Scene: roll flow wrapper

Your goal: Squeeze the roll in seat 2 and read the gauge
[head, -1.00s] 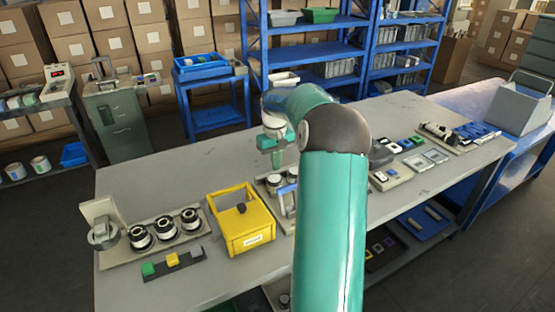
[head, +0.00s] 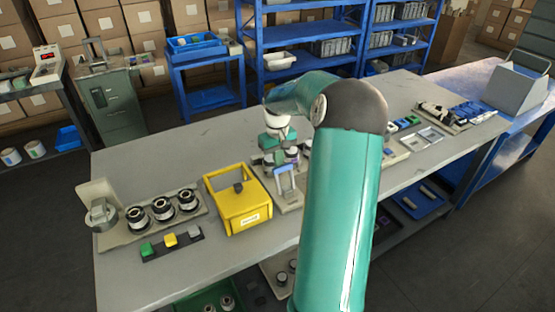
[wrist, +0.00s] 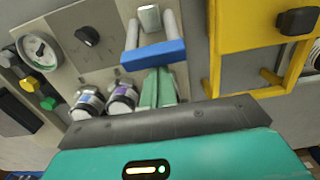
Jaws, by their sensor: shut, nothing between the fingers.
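Two upright rolls stand side by side on a grey panel in the wrist view: one with a blue-purple band (wrist: 87,100) and one with a purple band (wrist: 122,97). No seat numbers can be read, so I cannot tell which is seat 2. A round white-faced gauge (wrist: 38,50) is at the panel's left; its reading is too small to tell. My gripper (wrist: 157,78) has its green fingers together and empty, just right of the purple-banded roll and apart from it. In the head view my gripper (head: 279,157) is low over the station, partly hiding the rolls.
A blue-barred handle (wrist: 153,53) stands close by the fingertips, with a black knob (wrist: 87,36) beside it. A yellow box (head: 238,212) stands left of the station in the head view. Farther left, three black-and-white rolls (head: 162,208) sit on another base.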

